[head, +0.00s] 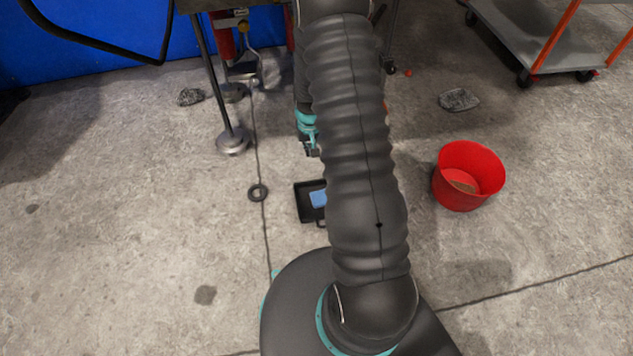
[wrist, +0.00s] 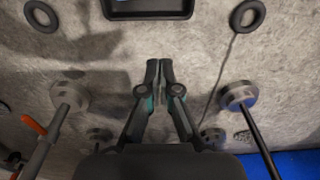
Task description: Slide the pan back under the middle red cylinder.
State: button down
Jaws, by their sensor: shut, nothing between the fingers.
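The black pan (head: 303,206) lies on the concrete floor in the head view, partly hidden by my arm, with a blue item (head: 318,198) in it. In the wrist view one edge of the pan (wrist: 148,13) shows at the top, cut off by the frame. My gripper (wrist: 160,62) is shut and empty, its fingertips below the pan's edge in that picture, apart from it. In the head view my gripper (head: 312,150) is above the pan in the picture. A red cylinder (head: 225,42) shows at the press, top left; the middle one cannot be made out behind my arm.
Press posts stand on round metal feet (head: 232,141), also on both sides in the wrist view (wrist: 238,95). A red bucket (head: 468,176) and a cart (head: 545,40) stand to the right. Floor at left is clear.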

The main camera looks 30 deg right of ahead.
send_over(316, 189)
notch_tip(316, 189, down, 9)
jog(key=shift+g, duration=0.4)
notch_tip(316, 189, down, 10)
jog(key=shift+f, duration=0.15)
